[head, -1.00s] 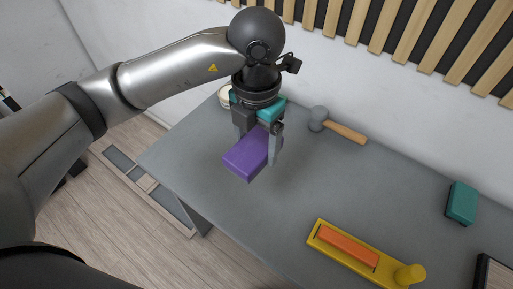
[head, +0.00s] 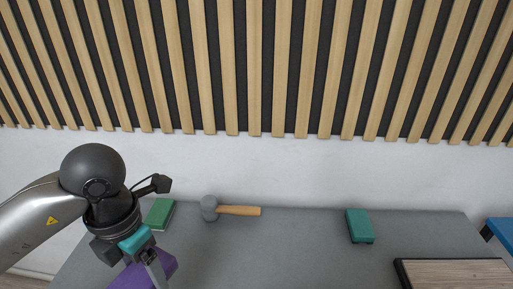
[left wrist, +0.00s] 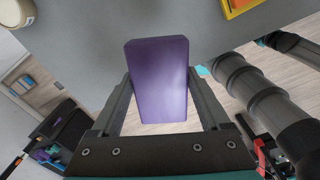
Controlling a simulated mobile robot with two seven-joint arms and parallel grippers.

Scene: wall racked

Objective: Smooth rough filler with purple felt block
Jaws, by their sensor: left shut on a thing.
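My left gripper (head: 148,265) is shut on the purple felt block (head: 158,274), at the lower left of the head view above the grey table. In the left wrist view the purple block (left wrist: 160,80) stands out from between the two fingers (left wrist: 160,105). Part of the block is cut off by the lower edge of the head view. No rough filler can be made out. My right gripper is not seen.
On the grey table (head: 290,250) lie a green block (head: 160,213), a mallet (head: 238,210), a teal block (head: 360,226) and a dark-edged wooden board (head: 455,273). A blue thing (head: 500,232) is at far right. A slatted wall (head: 280,70) rises behind. The middle table is clear.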

